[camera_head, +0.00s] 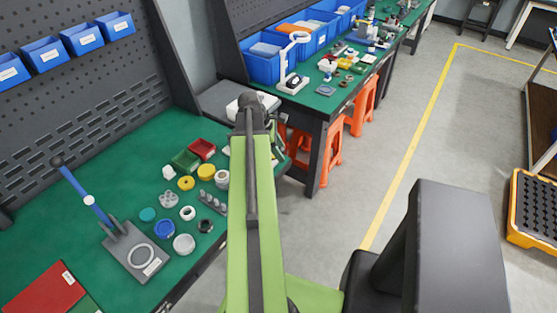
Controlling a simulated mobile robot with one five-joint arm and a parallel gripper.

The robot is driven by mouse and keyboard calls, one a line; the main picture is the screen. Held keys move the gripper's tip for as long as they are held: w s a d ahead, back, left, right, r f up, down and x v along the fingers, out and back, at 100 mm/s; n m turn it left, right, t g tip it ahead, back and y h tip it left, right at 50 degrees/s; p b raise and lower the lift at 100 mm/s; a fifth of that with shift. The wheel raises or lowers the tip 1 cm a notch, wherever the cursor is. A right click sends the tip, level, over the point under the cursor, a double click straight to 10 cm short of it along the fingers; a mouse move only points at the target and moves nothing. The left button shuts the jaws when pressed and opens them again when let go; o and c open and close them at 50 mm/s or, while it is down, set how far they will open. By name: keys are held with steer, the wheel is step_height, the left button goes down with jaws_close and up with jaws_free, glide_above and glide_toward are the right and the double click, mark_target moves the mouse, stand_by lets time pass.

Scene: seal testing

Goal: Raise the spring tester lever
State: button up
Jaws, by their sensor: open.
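A device with a grey base plate (120,250) stands on the green bench top at the left. Its blue lever (88,198) tilts up to the left and ends in a black knob (58,162). I take this for the spring tester, though its label is too small to read. My green arm reaches forward through the middle of the view. My gripper (279,140) is at its far end, partly hidden behind the arm, well to the right of the lever and apart from it. It is open, and I see nothing held in it.
Several rings, caps and small trays lie between the lever device and my arm, including a blue ring (164,229) and a red tray (202,149). A red board (43,289) lies at the front left. A second bench (330,107) stands beyond.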

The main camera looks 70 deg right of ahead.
steer(key=shift+f, duration=0.1)
jaws_close()
stand_by(0.3)
stand_by(1.0)
